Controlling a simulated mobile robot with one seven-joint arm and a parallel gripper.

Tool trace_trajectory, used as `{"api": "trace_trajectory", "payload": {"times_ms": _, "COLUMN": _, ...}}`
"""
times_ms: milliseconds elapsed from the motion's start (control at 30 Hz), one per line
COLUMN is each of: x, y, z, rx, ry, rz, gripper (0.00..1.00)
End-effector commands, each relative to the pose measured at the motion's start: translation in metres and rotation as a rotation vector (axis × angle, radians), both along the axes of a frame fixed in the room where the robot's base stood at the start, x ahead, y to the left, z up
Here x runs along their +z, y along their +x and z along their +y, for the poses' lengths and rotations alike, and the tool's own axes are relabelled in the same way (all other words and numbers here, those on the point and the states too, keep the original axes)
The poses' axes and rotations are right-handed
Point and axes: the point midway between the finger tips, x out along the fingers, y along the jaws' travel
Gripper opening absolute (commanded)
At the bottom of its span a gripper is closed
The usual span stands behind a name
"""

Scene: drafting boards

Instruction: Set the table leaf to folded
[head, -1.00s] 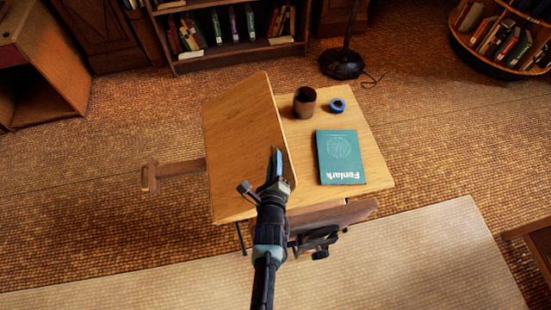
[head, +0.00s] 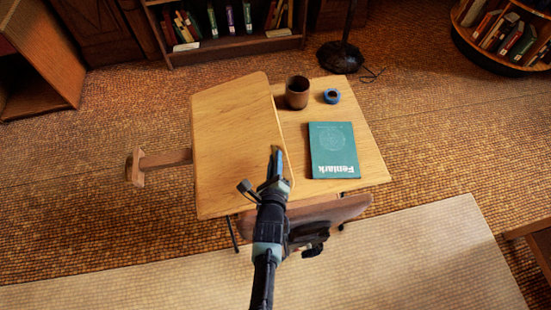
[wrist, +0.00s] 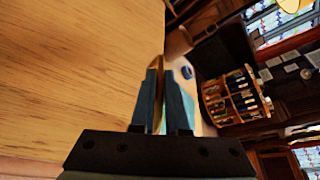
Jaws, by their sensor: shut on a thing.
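The light wood table leaf (head: 232,140) stands tilted at the left of the small table, over the left part of the table top (head: 355,110). Its right edge looks raised above the top. My gripper (head: 277,165) is at the near part of that edge. In the wrist view the fingers (wrist: 162,105) are shut on the thin leaf edge, one on each side. The leaf's face (wrist: 70,70) fills the left of that view. The hinge is not clear.
A brown cup (head: 297,92), a blue tape roll (head: 332,96) and a teal book (head: 333,150) are on the table top, right of the leaf. A wooden support arm (head: 165,160) sticks out left. A chair (head: 325,212) stands in front. A bookcase (head: 225,45) is behind.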

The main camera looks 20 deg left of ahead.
Motion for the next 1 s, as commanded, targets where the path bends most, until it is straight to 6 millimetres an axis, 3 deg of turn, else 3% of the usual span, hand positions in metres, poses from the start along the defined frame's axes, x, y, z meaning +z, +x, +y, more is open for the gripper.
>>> {"api": "trace_trajectory", "payload": {"times_ms": 33, "x": 0.005, "y": 0.003, "z": 0.000, "rx": 0.000, "ry": 0.000, "rz": -0.011, "gripper": 0.14}}
{"api": "trace_trajectory", "payload": {"times_ms": 200, "x": 0.004, "y": 0.002, "z": 0.000, "rx": 0.000, "ry": 0.001, "rz": -0.009, "gripper": 0.42}}
{"api": "trace_trajectory", "payload": {"times_ms": 567, "x": 0.003, "y": -0.005, "z": -0.002, "rx": -0.001, "ry": 0.002, "rz": -0.002, "gripper": 0.42}}
{"api": "trace_trajectory", "payload": {"times_ms": 1000, "x": 0.026, "y": -0.080, "z": -0.021, "rx": 0.002, "ry": 0.001, "rz": -0.002, "gripper": 0.42}}
